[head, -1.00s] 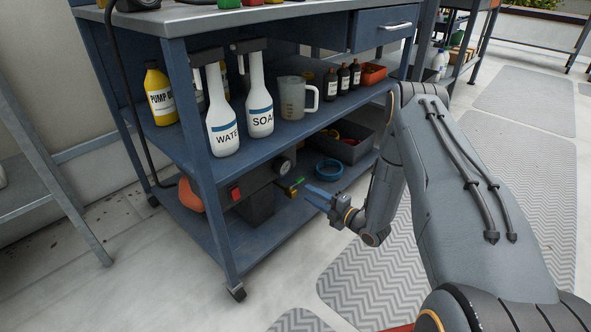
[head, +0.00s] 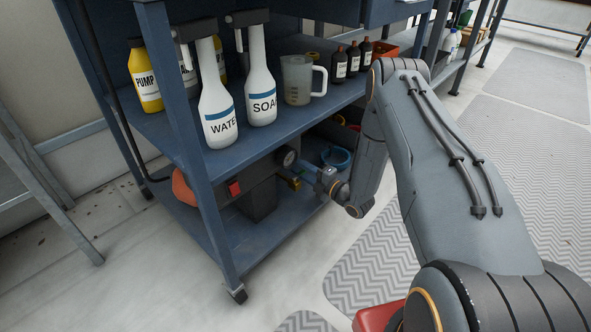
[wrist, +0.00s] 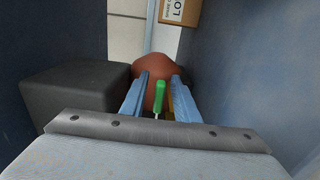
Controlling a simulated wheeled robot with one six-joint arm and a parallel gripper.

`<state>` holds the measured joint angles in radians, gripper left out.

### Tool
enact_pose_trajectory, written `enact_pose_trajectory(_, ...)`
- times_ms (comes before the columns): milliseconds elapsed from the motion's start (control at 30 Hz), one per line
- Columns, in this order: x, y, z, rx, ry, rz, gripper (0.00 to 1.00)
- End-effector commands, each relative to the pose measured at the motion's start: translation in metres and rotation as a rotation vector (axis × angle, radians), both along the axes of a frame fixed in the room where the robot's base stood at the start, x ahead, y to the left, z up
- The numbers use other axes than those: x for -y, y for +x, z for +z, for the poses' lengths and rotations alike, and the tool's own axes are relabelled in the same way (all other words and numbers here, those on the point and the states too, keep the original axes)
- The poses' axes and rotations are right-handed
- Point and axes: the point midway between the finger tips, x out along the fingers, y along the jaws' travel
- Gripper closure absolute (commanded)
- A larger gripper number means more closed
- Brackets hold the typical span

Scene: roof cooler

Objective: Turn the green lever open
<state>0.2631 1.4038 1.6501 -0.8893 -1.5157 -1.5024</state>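The green lever (wrist: 159,92) shows in the wrist view, between the two blue fingers of my gripper (wrist: 161,92). The fingers are apart, one on each side of it; I cannot tell if either touches it. A yellow part (wrist: 170,104) shows beside the lever. In the head view my gripper (head: 299,169) reaches under the middle shelf, right of the dark machine with the gauge (head: 288,157) and red switch (head: 234,188). The lever is mostly hidden there by my gripper.
The middle shelf (head: 185,150) is close above my gripper, holding white spray bottles (head: 216,105) and a jug (head: 297,80). An orange-red rounded body (wrist: 148,72) and a dark box (wrist: 75,95) are near the fingers. A blue ring (head: 337,157) lies behind.

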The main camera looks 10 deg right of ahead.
Motion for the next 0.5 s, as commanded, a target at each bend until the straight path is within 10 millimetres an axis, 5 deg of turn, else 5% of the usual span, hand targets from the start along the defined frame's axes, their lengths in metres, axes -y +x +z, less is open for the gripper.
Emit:
enact_pose_trajectory(433, -0.0109, 0.0106, 0.0006, 0.001, -0.001, 0.003, 0.72)
enact_pose_trajectory(500, -0.0111, 0.0106, 0.0006, 0.0, 0.0, 0.004, 0.84)
